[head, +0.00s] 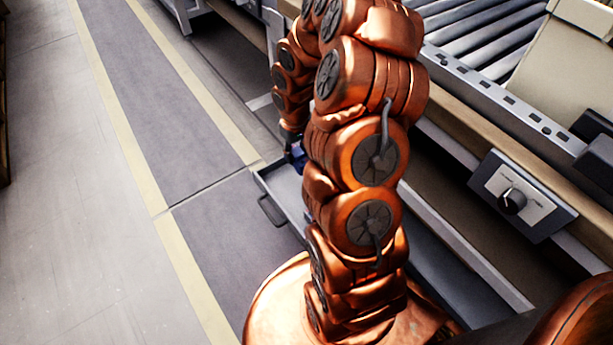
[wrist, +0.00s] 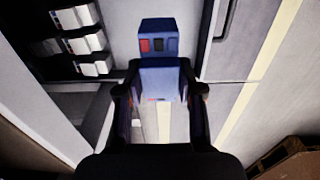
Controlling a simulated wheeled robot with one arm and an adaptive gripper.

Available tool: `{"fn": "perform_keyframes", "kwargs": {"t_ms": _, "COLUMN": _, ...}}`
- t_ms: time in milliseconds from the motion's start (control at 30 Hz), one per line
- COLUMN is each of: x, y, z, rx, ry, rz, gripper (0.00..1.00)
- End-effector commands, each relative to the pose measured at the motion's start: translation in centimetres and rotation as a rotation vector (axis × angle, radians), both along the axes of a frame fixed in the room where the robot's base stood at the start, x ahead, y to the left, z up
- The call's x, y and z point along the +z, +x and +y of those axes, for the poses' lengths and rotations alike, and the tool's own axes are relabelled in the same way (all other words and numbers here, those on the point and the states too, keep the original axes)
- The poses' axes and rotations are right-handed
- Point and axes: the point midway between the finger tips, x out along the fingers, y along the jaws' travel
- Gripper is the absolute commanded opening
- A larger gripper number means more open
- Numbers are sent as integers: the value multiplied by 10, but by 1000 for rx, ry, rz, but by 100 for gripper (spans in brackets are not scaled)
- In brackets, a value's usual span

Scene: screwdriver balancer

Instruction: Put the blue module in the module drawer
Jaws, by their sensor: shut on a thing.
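The blue module (wrist: 160,76) is between the two dark fingers of my gripper (wrist: 160,92) in the wrist view. Its upper face carries a red patch and a dark patch. In the head view the blue module (head: 297,155) shows as a small patch at the end of my arm, partly hidden. The module drawer (head: 281,192) is pulled out, with its handle towards the floor lane; my arm hides part of it. In the wrist view the module overlaps the side wall of the drawer (wrist: 225,82); its height above it I cannot tell.
Several white boxes (wrist: 82,40) stand at the left in the wrist view. A roller conveyor (head: 490,40) and a panel with a black knob (head: 522,196) are to the right of my arm. The marked floor lane (head: 170,90) at left is clear. A wooden pallet (wrist: 290,160) lies at lower right.

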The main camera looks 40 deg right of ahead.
Motion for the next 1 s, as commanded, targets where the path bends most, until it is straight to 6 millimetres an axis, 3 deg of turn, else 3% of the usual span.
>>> {"fn": "perform_keyframes", "kwargs": {"t_ms": 33, "x": -19, "y": -4, "z": -3, "rx": -3, "ry": 2, "rz": 2, "gripper": 0}}
{"fn": "perform_keyframes", "kwargs": {"t_ms": 300, "x": -58, "y": -20, "z": -13, "rx": -7, "ry": 14, "rz": 1, "gripper": 0}}
{"fn": "perform_keyframes", "kwargs": {"t_ms": 733, "x": -74, "y": -25, "z": -16, "rx": -6, "ry": 17, "rz": -2, "gripper": 0}}
{"fn": "perform_keyframes", "kwargs": {"t_ms": 1000, "x": -99, "y": -25, "z": -15, "rx": -6, "ry": 17, "rz": -1, "gripper": 0}}
